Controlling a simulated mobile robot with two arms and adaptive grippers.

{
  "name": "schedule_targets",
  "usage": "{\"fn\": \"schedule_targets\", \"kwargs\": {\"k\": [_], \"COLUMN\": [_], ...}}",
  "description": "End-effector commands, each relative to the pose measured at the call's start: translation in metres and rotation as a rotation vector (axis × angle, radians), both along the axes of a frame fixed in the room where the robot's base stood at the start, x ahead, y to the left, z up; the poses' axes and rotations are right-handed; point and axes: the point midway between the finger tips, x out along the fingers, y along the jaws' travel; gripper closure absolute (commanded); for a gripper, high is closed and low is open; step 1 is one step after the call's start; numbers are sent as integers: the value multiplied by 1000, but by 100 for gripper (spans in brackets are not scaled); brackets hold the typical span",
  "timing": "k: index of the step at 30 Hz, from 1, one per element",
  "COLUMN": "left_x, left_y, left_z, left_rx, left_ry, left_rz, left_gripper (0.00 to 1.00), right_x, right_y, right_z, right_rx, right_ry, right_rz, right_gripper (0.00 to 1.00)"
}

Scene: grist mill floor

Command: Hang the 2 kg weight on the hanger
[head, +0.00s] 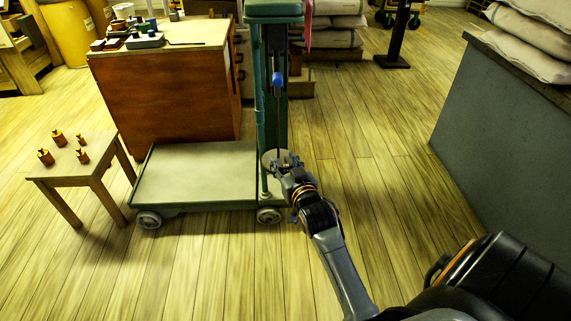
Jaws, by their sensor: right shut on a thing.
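A green platform scale (195,175) stands in the middle of the head view, its column rising at the platform's right end. A thin dark hanger rod (279,112) hangs beside the column, below a blue piece. A pale round disc (268,157) is at the rod's lower end; I cannot tell whether it is the hanger's plate or a weight. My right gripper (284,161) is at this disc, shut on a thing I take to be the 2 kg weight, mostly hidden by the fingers. My left gripper is not in view.
Several small orange-brown weights (82,155) stand on a low wooden stool (60,173) at the left. A brown cabinet (165,95) with small items stands behind the scale. A grey counter (500,135) with sacks is at the right. Floor between scale and counter is clear.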

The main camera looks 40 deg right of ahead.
Motion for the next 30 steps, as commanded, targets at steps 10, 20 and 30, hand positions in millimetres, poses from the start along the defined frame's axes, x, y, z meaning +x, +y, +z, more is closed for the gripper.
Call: {"fn": "schedule_targets", "kwargs": {"k": [10, 20, 30], "left_x": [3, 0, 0], "left_y": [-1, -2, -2], "left_z": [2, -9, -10], "left_rx": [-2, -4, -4], "left_ry": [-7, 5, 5], "left_rz": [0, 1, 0], "left_gripper": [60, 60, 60], "right_x": [3, 14, 15], "right_y": [-1, -4, -4], "right_z": [1, 0, 0], "right_rx": [-1, -1, -1], "right_ry": [-3, -3, -3], "right_rz": [0, 0, 0], "right_gripper": [100, 100, 100]}}
